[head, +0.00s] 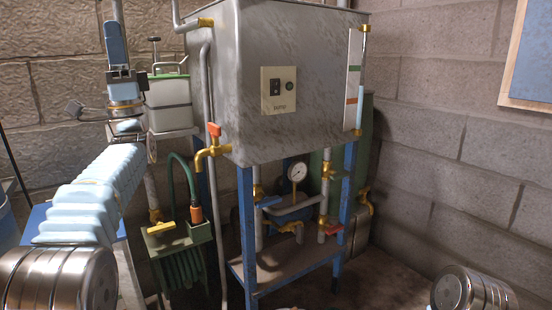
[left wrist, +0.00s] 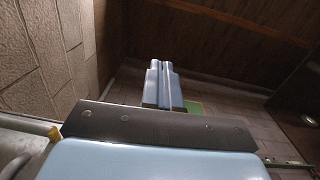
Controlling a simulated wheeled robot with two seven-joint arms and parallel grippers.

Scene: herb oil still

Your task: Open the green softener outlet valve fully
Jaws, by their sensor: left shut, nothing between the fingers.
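A green ribbed unit (head: 182,268) stands low, left of the blue stand, with a yellow lever handle (head: 160,228) on its top. A green hose with an orange fitting (head: 196,214) joins its top. A taller green tank (head: 364,135) stands behind the steel tank, with a brass tap (head: 365,201) at its side. I cannot tell for certain which valve is the softener outlet. My left gripper (head: 116,45) is raised at upper left, pointing up, well above and apart from these valves. Its fingers are shut and empty in the left wrist view (left wrist: 164,85). My right gripper is out of view.
A steel tank (head: 290,40) with a red-handled tap (head: 214,131) sits on a blue stand (head: 245,235). Below are a gauge (head: 298,171), a blue lever (head: 268,201) and a red handle (head: 334,229). A white-and-green canister (head: 168,92) stands close to my left gripper.

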